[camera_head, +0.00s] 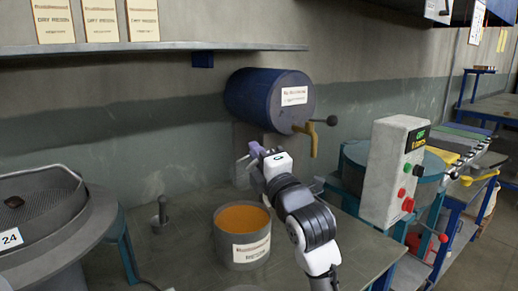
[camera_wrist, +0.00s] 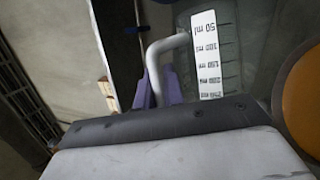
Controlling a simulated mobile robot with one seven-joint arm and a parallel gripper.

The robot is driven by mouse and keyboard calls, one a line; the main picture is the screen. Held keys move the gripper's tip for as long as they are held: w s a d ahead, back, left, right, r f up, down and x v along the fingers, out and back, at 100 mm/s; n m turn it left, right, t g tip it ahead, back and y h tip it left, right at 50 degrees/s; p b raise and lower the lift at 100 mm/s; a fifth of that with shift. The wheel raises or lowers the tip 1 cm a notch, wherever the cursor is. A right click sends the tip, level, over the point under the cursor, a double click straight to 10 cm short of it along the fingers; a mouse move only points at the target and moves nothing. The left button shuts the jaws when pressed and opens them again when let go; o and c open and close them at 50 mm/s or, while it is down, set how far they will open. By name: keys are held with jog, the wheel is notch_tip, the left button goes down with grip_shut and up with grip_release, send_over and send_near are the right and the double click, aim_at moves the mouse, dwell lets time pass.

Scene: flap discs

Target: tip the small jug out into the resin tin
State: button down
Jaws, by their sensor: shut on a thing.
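The small jug (camera_wrist: 258,42) shows in the wrist view as a see-through greenish vessel with a white millilitre scale strip and a pale grey handle (camera_wrist: 154,62). My gripper's purple fingers (camera_wrist: 160,88) are shut on the handle. In the head view my gripper (camera_head: 252,152) is up behind the resin tin, below the blue drum; the jug is hard to make out there. The resin tin (camera_head: 244,254), grey with a white label and full of orange resin, stands open and upright on the bench. Its orange surface shows at the wrist view's right edge (camera_wrist: 304,100). The jug's contents cannot be told.
The blue drum (camera_head: 262,98) with a yellow tap (camera_head: 311,138) sits behind my gripper. A control box (camera_head: 393,170) stands right, a round sieve machine (camera_head: 40,215) left. A small dark upright handle (camera_head: 161,212) stands left of the tin. A shelf (camera_head: 150,48) with boxes is above.

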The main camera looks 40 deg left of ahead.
jog(key=w+d+f+m+g+h+p, duration=0.1)
jog(key=w+f+m+g+h+p, duration=0.4)
jog(key=m+p, duration=1.2)
notch_tip(320, 180, down, 4)
jog(key=shift+w+r+m+h+p, duration=0.2)
jog(key=shift+w+m+h+p, duration=0.2)
jog(key=shift+w+p, duration=0.45)
jog(key=shift+w, duration=0.15)
